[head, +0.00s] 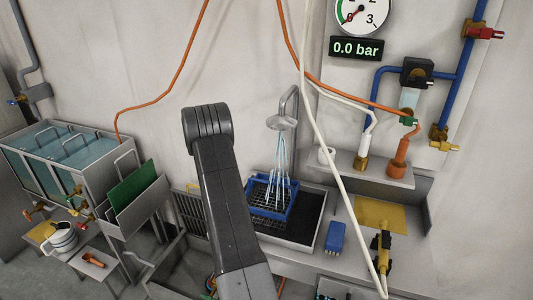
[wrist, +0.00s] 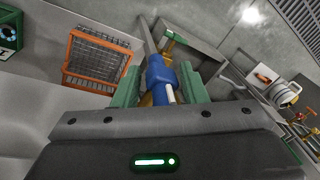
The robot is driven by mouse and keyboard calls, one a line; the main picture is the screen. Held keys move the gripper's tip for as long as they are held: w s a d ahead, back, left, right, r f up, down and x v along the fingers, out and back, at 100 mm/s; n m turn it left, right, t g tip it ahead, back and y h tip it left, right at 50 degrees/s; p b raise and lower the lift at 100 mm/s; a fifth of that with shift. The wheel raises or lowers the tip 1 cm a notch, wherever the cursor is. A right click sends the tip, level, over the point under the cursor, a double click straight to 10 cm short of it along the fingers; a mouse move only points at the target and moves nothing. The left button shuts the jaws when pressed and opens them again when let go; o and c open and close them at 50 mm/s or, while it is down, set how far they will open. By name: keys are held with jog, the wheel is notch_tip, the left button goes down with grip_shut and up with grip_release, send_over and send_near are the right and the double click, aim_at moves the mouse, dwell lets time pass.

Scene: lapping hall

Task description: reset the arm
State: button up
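My arm (head: 225,190), dark grey, rises from the bottom middle of the head view to a bent joint. My gripper does not show there. In the wrist view my gripper (wrist: 160,86) has two green fingers standing apart. A blue fitting (wrist: 158,74) with a white part and a grey rod shows between and beyond them. The fingers do not appear to press on it, and its lower end is hidden by the gripper body.
A blue basket (head: 271,205) stands under a running shower head (head: 281,123). A green board (head: 133,186) leans in a rack beside water tanks (head: 60,143). Orange and white hoses hang near my arm. A blue box (head: 336,237) lies on the right counter.

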jog(key=shift+d+f+t+y+b, duration=0.15)
jog(key=shift+t+y+b, duration=0.35)
jog(key=shift+y+b, duration=1.25)
jog(key=shift+h+b, duration=0.25)
jog(key=shift+b, duration=0.35)
jog(key=shift+r, duration=0.2)
